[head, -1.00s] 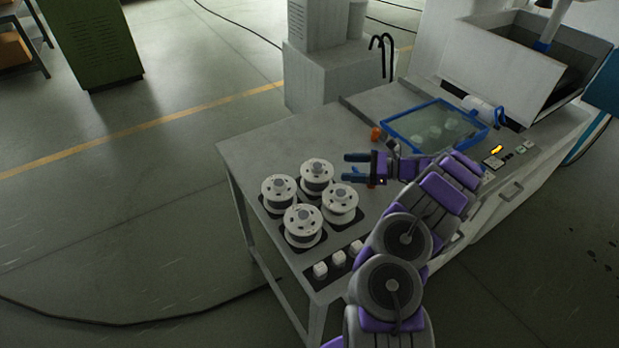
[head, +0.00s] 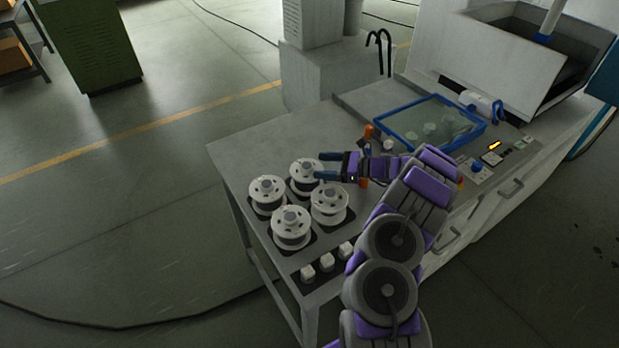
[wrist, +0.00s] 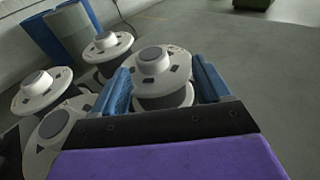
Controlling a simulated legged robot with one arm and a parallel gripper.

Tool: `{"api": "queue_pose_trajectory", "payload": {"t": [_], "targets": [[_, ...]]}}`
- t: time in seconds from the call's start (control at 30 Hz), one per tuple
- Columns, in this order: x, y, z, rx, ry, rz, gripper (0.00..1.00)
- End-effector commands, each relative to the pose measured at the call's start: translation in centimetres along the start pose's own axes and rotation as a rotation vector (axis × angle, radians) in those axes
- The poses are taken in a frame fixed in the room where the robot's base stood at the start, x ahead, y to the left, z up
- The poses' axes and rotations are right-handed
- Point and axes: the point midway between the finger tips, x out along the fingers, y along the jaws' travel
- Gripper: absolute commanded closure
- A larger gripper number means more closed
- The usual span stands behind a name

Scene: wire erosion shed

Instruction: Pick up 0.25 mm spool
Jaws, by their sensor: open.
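Several white wire spools stand upright in a two-by-two group on the bench's left end; I cannot read any size on them. In the head view they are the left spool (head: 267,194), the back spool (head: 305,176), the right spool (head: 329,203) and the front spool (head: 291,228). My gripper (head: 325,168) is open and empty, its blue fingers pointing left at the back spool. In the wrist view a spool (wrist: 160,75) lies between the fingertips (wrist: 163,88), its lower part hidden by my gripper. Whether the fingers touch it I cannot tell.
Small white blocks (head: 327,260) sit in a dark holder at the bench's front edge. A blue-framed tray (head: 402,137) lies behind my arm, with an orange item (head: 368,131) beside it. The grey bench top (head: 262,140) is clear behind the spools.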

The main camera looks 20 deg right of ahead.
Motion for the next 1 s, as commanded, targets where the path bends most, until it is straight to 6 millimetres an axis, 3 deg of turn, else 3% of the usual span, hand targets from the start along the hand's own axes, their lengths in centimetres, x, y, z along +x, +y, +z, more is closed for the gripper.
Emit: {"api": "queue_pose_trajectory", "payload": {"t": [0.17,0.37,0.7,1.0], "targets": [[3.0,0.8,0.3,-0.004,0.007,0.004,0.24],[3.4,1.0,0.5,-0.009,0.013,0.003,0.24],[2.0,0.1,0.0,0.002,0.000,0.001,0.57],[2.9,0.7,0.3,-0.003,0.008,0.003,0.85]]}}
